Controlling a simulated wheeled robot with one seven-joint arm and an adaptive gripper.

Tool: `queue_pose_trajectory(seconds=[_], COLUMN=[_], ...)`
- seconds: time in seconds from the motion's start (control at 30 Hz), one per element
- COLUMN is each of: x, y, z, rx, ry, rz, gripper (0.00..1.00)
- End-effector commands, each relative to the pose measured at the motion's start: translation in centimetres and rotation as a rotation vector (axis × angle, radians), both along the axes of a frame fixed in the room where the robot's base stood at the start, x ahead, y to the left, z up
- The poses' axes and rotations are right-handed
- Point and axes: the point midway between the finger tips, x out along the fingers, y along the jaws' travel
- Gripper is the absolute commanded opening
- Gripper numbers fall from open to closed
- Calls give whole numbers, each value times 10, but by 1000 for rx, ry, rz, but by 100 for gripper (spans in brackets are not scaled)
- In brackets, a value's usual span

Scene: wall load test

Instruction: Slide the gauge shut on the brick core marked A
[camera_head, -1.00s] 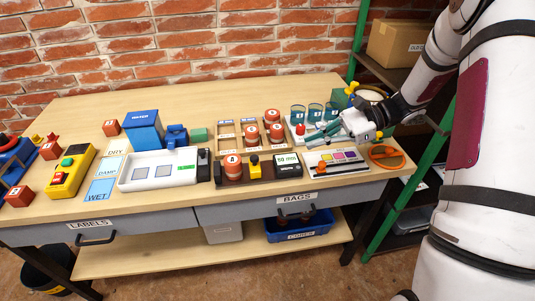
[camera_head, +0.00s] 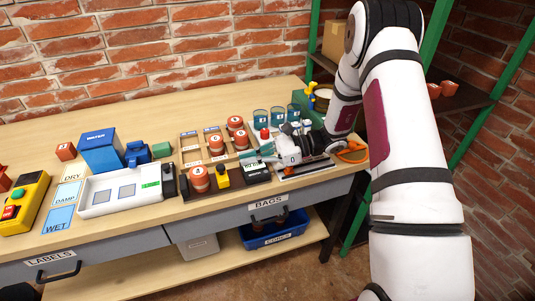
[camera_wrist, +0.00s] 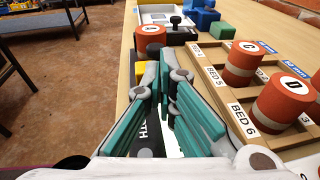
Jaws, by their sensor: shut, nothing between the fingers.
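The brick core marked A (camera_head: 199,179) is an orange-red cylinder with a white top, standing upright on the left part of the dark gauge. The gauge's yellow block (camera_head: 222,176) is just right of the core; whether they touch is unclear. The gauge's display end (camera_head: 256,172) is farther right. My gripper (camera_head: 262,150) is shut and empty, low over the display end. In the wrist view its teal fingers (camera_wrist: 158,65) point toward core A (camera_wrist: 150,38) and hide much of the gauge. A bit of the yellow block (camera_wrist: 139,72) shows beside them.
A wooden rack (camera_head: 215,143) holding several other cores stands just behind the gauge. A white tray (camera_head: 122,190) with a dark knob at its end lies to the left. Teal cups (camera_head: 277,117) stand behind my gripper. An orange loop (camera_head: 351,152) lies at the right.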

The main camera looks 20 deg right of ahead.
Motion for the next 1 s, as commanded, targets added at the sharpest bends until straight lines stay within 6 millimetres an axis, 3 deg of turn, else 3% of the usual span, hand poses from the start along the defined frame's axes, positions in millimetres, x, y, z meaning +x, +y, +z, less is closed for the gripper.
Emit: queue_pose_trajectory(seconds=[0.1, 0.3, 0.77, 1.0], x=[2, 5, 6, 6], y=[19, 36, 40, 73], z=[-3, -6, -7, -7], rx=[-1, -1, -1, 1], ry=[3, 0, 0, 0], rz=[3, 2, 1, 2], gripper=[0, 0, 0, 0])
